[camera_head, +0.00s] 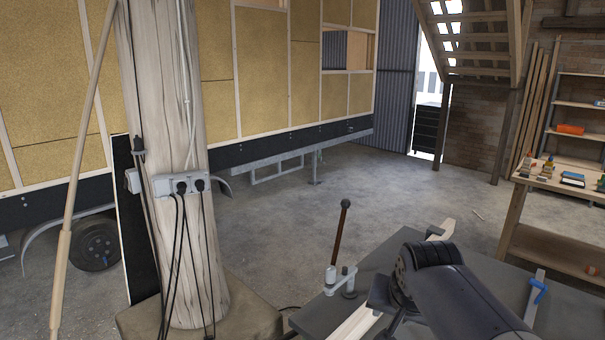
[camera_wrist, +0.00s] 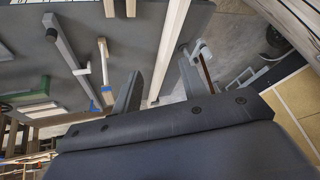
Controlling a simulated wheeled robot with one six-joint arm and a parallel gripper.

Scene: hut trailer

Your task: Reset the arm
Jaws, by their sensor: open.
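My arm (camera_head: 470,300) reaches over the grey workbench at the lower right in the head view. My gripper (camera_wrist: 160,82) shows in the wrist view with its two fingers apart and nothing gripped. In the head view its end is partly hidden by the arm. A pale wooden beam (camera_head: 361,323) lies on the grey workbench (camera_head: 390,262) beside the gripper. In the wrist view the beam (camera_wrist: 172,45) appears between and beyond the fingers; I cannot tell how far below them it is.
A clamp with a brown handle (camera_head: 339,232) stands upright at the bench's left edge. A blue-ended clamp (camera_head: 538,292) lies on the right. A thick wooden post (camera_head: 168,120) with sockets and cables stands at left. A side table (camera_head: 545,180) holds small items. The concrete floor (camera_head: 300,215) between is clear.

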